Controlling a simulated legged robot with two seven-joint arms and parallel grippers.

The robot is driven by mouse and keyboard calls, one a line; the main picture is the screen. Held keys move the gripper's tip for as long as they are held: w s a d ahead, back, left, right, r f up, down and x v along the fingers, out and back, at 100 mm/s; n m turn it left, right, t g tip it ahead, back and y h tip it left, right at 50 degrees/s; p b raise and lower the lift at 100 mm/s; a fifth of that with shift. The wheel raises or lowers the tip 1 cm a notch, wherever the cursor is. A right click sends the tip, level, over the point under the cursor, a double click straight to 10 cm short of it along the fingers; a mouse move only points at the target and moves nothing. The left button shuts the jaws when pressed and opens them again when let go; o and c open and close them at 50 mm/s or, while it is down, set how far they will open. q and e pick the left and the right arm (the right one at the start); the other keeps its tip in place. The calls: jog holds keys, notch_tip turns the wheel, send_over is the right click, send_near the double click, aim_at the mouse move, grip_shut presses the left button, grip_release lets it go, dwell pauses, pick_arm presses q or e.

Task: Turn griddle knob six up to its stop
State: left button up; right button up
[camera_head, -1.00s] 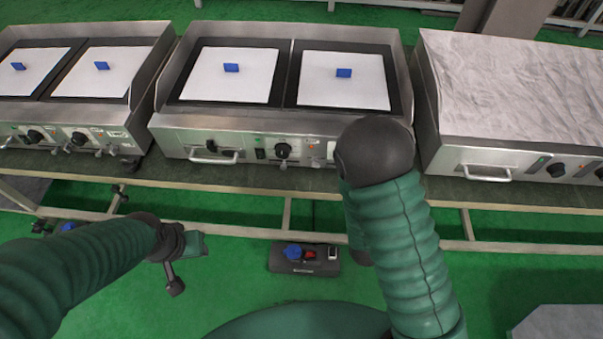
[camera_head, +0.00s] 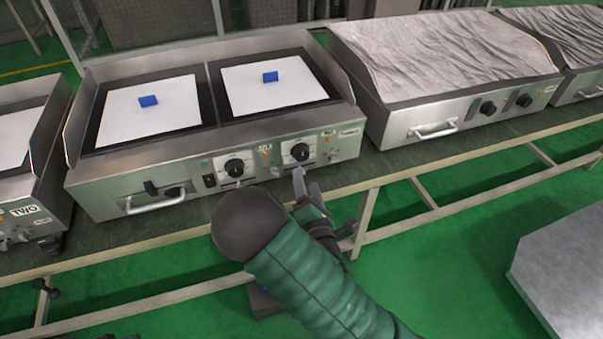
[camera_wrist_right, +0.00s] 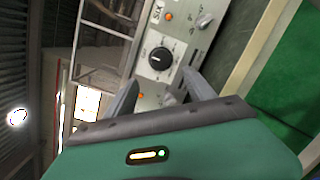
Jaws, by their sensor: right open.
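Griddle knob six is the round black right-hand knob (camera_head: 300,152) on the front panel of the middle griddle (camera_head: 110,195). In the right wrist view the knob (camera_wrist_right: 160,58) sits beside a "SIX" label (camera_wrist_right: 157,12), and a short white mark shows on its face. My right gripper (camera_head: 308,182) is just below and in front of this knob, apart from it. In the wrist view its two grey fingers (camera_wrist_right: 160,88) are open with nothing between them, and the knob lies beyond the tips. My left gripper is out of view.
Another black knob (camera_head: 238,167) sits left of knob six on the same panel, with a black switch (camera_head: 210,181) and a metal handle (camera_head: 156,201) further left. A closed griddle (camera_head: 400,120) stands to the right. The table edge runs below.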

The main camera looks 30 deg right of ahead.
aim_at(302, 157)
jog(key=b+x, duration=0.2)
jog(key=x, duration=0.2)
jog(key=d+b+x, duration=0.1)
jog(key=b+x, duration=0.1)
jog(key=x, duration=0.3)
jog(key=shift+s+d+f, duration=0.1)
jog(key=shift+s+f, duration=0.05)
jog(key=shift+f, duration=0.1)
jog(key=shift+r, duration=0.1)
jog(key=shift+a+r, duration=0.2)
jog(key=shift+a, duration=0.35)
jog(key=shift+c, duration=0.2)
jog(key=shift+d+f, duration=0.1)
jog(key=shift+d, duration=0.2)
jog(key=c, duration=1.3)
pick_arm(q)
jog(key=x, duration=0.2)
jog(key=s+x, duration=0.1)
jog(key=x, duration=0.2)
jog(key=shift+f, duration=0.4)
pick_arm(e)
jog(key=shift+a, duration=0.1)
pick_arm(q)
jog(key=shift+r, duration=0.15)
